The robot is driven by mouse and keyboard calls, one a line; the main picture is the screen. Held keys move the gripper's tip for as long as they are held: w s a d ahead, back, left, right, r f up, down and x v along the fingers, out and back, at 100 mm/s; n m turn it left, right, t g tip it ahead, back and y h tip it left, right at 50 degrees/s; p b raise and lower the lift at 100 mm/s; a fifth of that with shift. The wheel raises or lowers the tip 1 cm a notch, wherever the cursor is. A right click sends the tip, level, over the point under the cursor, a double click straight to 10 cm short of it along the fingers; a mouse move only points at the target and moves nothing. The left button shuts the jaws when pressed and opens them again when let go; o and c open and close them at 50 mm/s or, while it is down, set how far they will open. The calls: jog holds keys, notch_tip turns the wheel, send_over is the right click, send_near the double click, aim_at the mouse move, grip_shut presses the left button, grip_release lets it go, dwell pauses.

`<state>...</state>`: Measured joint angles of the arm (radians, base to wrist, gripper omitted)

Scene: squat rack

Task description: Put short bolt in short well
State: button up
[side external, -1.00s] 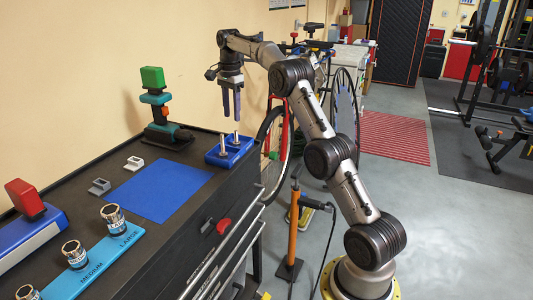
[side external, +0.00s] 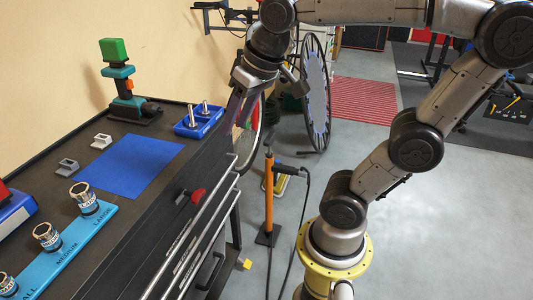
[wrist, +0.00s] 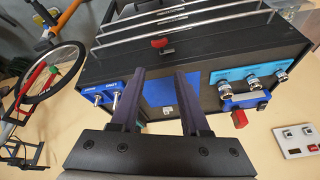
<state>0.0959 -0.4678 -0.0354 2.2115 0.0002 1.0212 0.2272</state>
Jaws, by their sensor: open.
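Two silvery bolts stand upright in a blue block (side external: 187,130) at the bench's far right corner, one nearer (side external: 192,116) and one farther (side external: 205,108). The wrist view shows the block (wrist: 88,98) with its bolts at left. I cannot tell which bolt is short. A grey holder (side external: 67,167) and a paler one (side external: 102,141) sit left of the blue mat (side external: 135,165); I cannot tell whether either is the short well. My gripper (side external: 237,110) is tilted near the bench's drawer side, right of the block. The wrist view shows its fingers (wrist: 160,80) apart and empty.
Several chrome sockets stand on a light-blue rail (side external: 75,235) at front left. Drawer handles (side external: 205,220) stick out from the bench side. The blue mat is clear.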

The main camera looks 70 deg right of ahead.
jog(key=s+a+f+n, duration=0.2)
jog(key=s+f+n, duration=0.1)
jog(key=s+f, duration=0.2)
jog(key=shift+s+f+n+t, duration=0.3)
jog(key=shift+s+n+t, duration=0.1)
jog(key=shift+s, duration=0.5)
jog(key=shift+a, duration=0.1)
dwell(0.3)
